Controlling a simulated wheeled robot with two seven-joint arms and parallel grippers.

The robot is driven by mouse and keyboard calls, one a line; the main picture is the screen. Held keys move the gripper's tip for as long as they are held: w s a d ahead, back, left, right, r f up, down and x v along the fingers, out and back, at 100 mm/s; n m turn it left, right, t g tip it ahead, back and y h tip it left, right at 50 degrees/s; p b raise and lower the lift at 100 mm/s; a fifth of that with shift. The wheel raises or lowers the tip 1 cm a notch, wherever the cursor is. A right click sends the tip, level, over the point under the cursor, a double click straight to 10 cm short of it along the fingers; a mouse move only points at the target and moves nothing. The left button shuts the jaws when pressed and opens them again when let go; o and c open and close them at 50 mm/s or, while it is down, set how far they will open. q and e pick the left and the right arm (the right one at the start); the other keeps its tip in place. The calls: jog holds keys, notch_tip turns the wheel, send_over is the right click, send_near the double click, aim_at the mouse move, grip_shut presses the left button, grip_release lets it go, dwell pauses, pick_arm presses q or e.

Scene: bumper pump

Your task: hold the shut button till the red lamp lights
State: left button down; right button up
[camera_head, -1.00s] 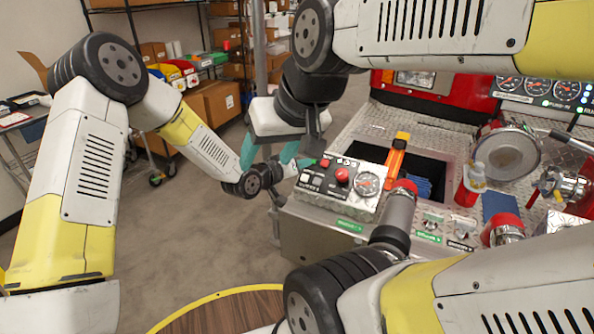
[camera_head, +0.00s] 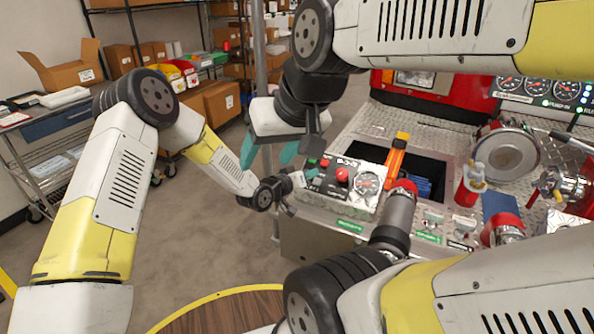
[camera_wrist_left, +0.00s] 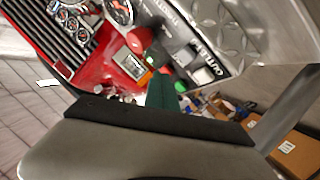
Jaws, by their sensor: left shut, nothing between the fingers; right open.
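The control panel (camera_head: 350,203) has a red mushroom button (camera_head: 342,174), a round gauge (camera_head: 367,183) and small labelled controls at its left end. My left gripper (camera_head: 311,166) is at that left end, shut and empty. In the left wrist view its green fingertips (camera_wrist_left: 161,84) are over the panel's edge, close to the labels; the red button (camera_wrist_left: 137,40) and gauge (camera_wrist_left: 121,10) lie beyond. I cannot tell whether the fingertips touch the shut button, and no lit red lamp can be made out. My right gripper (camera_head: 268,152) is open and empty, above and left of the panel.
A recess holds an orange-handled tool (camera_head: 396,155). A red bottle (camera_head: 469,188) and a round metal cap (camera_head: 507,155) stand to its right. Shelves and boxes (camera_head: 215,102) are behind; the floor on the left is clear.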

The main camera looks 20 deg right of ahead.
pick_arm(q)
jog(key=shift+w+d+f, duration=0.3)
jog(key=shift+d+f, duration=0.05)
jog(key=shift+f, duration=0.35)
jog(key=shift+w+d+f, duration=0.25)
jog(key=shift+d+f, duration=0.05)
jog(key=shift+f, duration=0.4)
dwell(1.0)
jog(key=shift+w+d+f, duration=0.1)
jog(key=shift+d+f, duration=0.05)
jog(key=shift+f, duration=0.2)
jog(key=shift+w+d+f, duration=0.15)
jog(key=shift+d+f, duration=0.05)
jog(key=shift+f, duration=0.25)
dwell(0.7)
jog(key=shift+a+r, duration=0.1)
dwell(2.8)
jog(key=shift+s+a+r, duration=0.15)
jog(key=shift+r, duration=0.2)
jog(key=shift+s+a+r, duration=0.15)
jog(key=shift+r, duration=0.2)
jog(key=shift+r, duration=0.1)
jog(key=shift+s+a+r, duration=0.3)
jog(key=shift+r, duration=0.4)
jog(key=shift+s+a+r, duration=0.25)
jog(key=shift+a+r, duration=0.1)
jog(key=shift+r, duration=0.3)
jog(key=shift+s+a+r, duration=0.3)
jog(key=shift+r, duration=0.4)
